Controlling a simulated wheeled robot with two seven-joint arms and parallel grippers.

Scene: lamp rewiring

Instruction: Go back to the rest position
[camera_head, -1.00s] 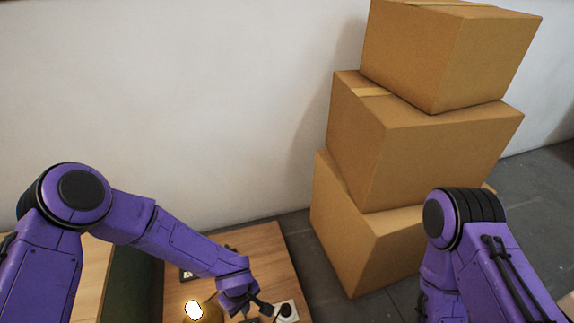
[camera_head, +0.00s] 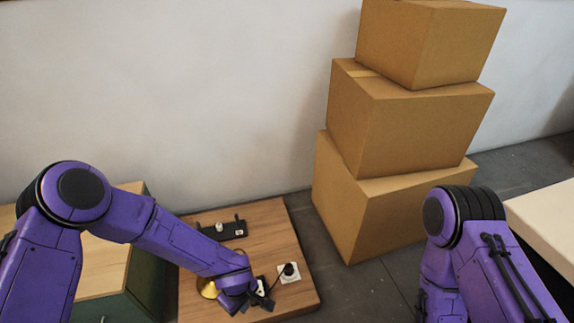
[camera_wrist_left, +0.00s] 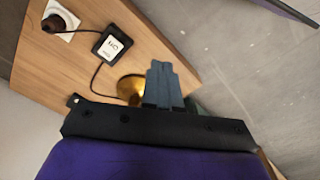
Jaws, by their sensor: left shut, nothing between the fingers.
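My left gripper (camera_head: 262,302) is low over the front of a small wooden table, at the end of the purple arm that comes in from the left. In the left wrist view its blue-grey fingers (camera_wrist_left: 162,85) are together with nothing between them. A brass-coloured round lamp part (camera_head: 208,289) is partly hidden behind my left forearm; it also shows beside the fingers in the left wrist view (camera_wrist_left: 130,88). A black switch box (camera_wrist_left: 112,44) with a white face lies on the table with a cord. My right arm shows only in part, and its gripper is out of view.
The wooden table (camera_head: 262,235) carries a black power strip (camera_head: 236,230) at the back and a white socket plate (camera_head: 290,279) with a black plug. Stacked cardboard boxes (camera_head: 410,130) stand behind right. A green cabinet (camera_head: 146,265) is left, a pale surface (camera_head: 545,225) right.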

